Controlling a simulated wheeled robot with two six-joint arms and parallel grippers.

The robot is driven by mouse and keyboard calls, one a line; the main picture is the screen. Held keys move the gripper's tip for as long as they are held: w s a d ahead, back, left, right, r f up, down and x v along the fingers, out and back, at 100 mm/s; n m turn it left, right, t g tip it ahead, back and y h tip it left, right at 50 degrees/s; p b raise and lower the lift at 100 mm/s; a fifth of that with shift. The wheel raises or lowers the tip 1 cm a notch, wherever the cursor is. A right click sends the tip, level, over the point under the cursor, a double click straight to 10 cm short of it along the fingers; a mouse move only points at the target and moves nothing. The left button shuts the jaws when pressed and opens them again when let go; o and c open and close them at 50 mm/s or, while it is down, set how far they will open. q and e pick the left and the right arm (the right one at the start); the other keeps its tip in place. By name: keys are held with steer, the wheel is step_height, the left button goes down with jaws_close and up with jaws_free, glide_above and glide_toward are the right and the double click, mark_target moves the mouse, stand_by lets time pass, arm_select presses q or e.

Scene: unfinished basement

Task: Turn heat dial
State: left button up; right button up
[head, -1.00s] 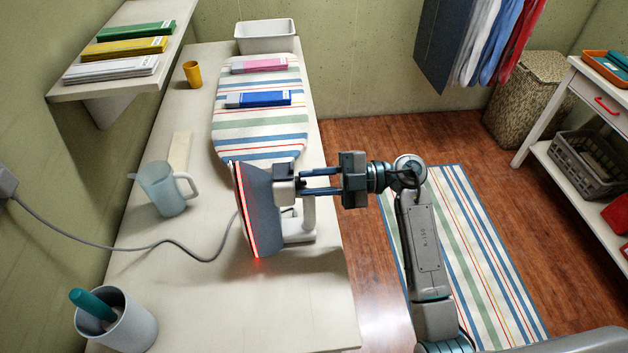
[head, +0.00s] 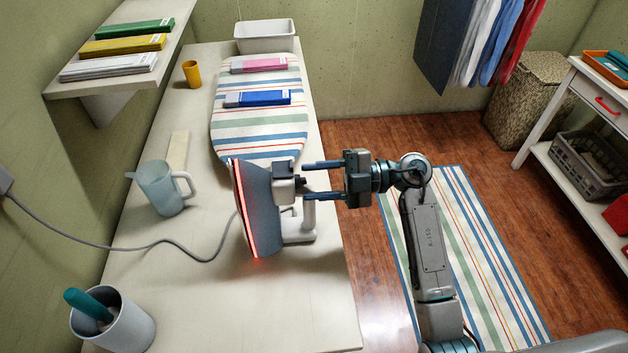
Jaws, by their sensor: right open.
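An iron (head: 258,208) stands on its heel on the table, its soleplate side glowing red and facing left. A small grey block with a dark knob (head: 299,181), likely the heat dial, sits on its right side near the top. My right gripper (head: 307,181) is open, its two fingers pointing left, one above and one below the level of the knob. I cannot tell whether a finger touches the iron. My left gripper is not in view.
The iron's cord (head: 150,247) runs left to the wall. A frosted jug (head: 162,188) and a grey cup (head: 125,325) stand on the table (head: 200,310). A striped ironing board (head: 262,125) lies behind, bearing blue and pink packets. The table's front right is clear.

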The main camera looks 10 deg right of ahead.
steer(key=d+b, duration=0.2)
steer(key=d, duration=0.8)
steer(key=shift+b, duration=0.4)
